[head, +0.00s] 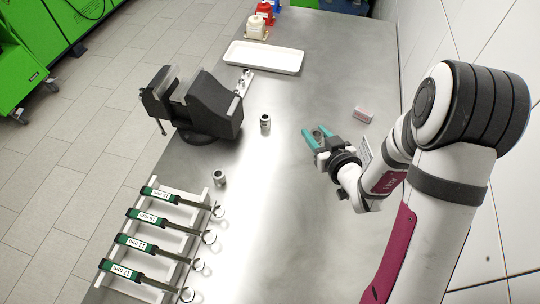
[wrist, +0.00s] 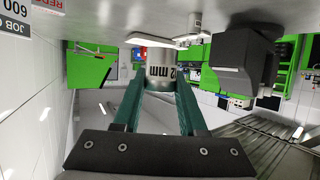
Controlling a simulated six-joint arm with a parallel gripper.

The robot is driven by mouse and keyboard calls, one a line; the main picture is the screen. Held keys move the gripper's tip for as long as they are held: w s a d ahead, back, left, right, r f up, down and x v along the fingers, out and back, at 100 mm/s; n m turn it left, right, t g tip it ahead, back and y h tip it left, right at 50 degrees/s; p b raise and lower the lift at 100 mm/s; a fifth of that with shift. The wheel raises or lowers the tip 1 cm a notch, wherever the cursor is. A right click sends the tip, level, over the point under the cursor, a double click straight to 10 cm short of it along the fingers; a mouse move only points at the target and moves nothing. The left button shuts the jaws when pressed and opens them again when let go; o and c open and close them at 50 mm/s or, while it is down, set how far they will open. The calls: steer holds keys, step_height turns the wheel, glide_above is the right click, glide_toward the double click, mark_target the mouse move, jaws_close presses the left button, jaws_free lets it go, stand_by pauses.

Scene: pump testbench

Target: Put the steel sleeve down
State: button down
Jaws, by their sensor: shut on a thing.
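My gripper (head: 317,135) has teal fingers and is shut on a steel sleeve (head: 318,134) over the right half of the metal bench. In the wrist view, the sleeve (wrist: 160,72) sits between the fingertips and bears a dark "12 mm" marking. That view is upside down, with the bench surface along the top. The sleeve's lower end is close to the bench, but I cannot tell whether it touches. Two other steel sleeves stand upright on the bench, one right of the vise (head: 265,124) and one by the wrench rack (head: 219,178).
A black vise (head: 210,105) stands at the bench's left edge. A white rack (head: 160,235) holds several green-handled gauges or wrenches at front left. A white tray (head: 263,58) lies farther back. A small pinkish block (head: 363,114) lies right of my gripper.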

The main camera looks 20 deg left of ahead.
glide_above(267, 160)
steer(key=shift+n, duration=0.3)
step_height(267, 160, down, 7)
steer(key=shift+d+r, duration=0.1)
steer(key=shift+d, duration=0.05)
steer(key=shift+a+f, duration=0.2)
steer(key=shift+f, duration=1.95)
steer(key=shift+f, duration=0.1)
steer(key=shift+c, duration=2.3)
jaws_free()
